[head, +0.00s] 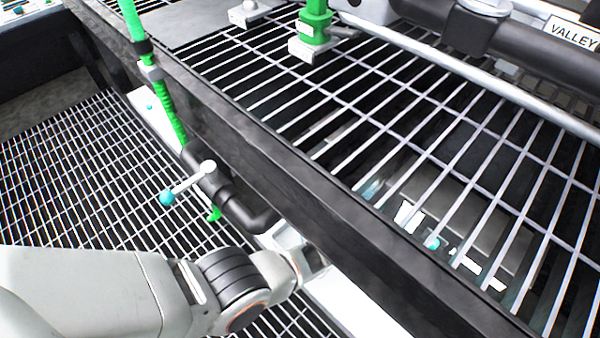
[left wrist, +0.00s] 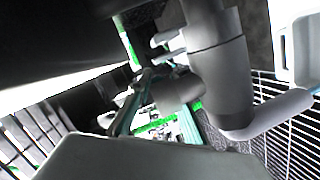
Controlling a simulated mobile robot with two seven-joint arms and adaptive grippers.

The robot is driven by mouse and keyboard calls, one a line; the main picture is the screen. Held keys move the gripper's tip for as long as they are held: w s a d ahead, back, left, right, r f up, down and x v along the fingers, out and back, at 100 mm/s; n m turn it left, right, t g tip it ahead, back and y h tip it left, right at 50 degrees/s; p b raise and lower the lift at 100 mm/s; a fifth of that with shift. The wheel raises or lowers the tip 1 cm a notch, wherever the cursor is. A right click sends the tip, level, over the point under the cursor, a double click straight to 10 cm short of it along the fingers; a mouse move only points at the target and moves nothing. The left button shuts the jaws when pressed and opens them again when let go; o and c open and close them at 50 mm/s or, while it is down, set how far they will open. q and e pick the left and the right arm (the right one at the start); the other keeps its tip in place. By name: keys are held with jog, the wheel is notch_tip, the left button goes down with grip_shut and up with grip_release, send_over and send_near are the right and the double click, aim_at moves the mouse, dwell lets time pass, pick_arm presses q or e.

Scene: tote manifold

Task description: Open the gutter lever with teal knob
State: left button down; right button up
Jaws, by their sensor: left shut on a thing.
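A pale lever (head: 188,181) with a teal knob (head: 166,198) sits on the dark pipe (head: 228,204) left of the black beam; nothing touches its knob in the head view. Another small teal spot (head: 435,243) shows below the grating, too small to identify. My left arm comes in from the lower left, its wrist beside the beam; the fingertips are hidden there. The left wrist view shows a thick grey pipe (left wrist: 222,70) with a side stub (left wrist: 180,92) close by. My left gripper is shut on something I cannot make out. My right gripper is not in view.
The black beam (head: 270,165) runs diagonally beside the left arm. A raised grating (head: 400,120) lies to its right, and another grating (head: 70,165) to its left. A green hose (head: 170,110) meets the pipe. A green fitting (head: 315,30) stands on the grating.

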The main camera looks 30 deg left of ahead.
pick_arm(q)
jog(key=shift+a, duration=0.15)
jog(key=c, duration=2.1)
grip_release()
jog(key=shift+s, duration=0.1)
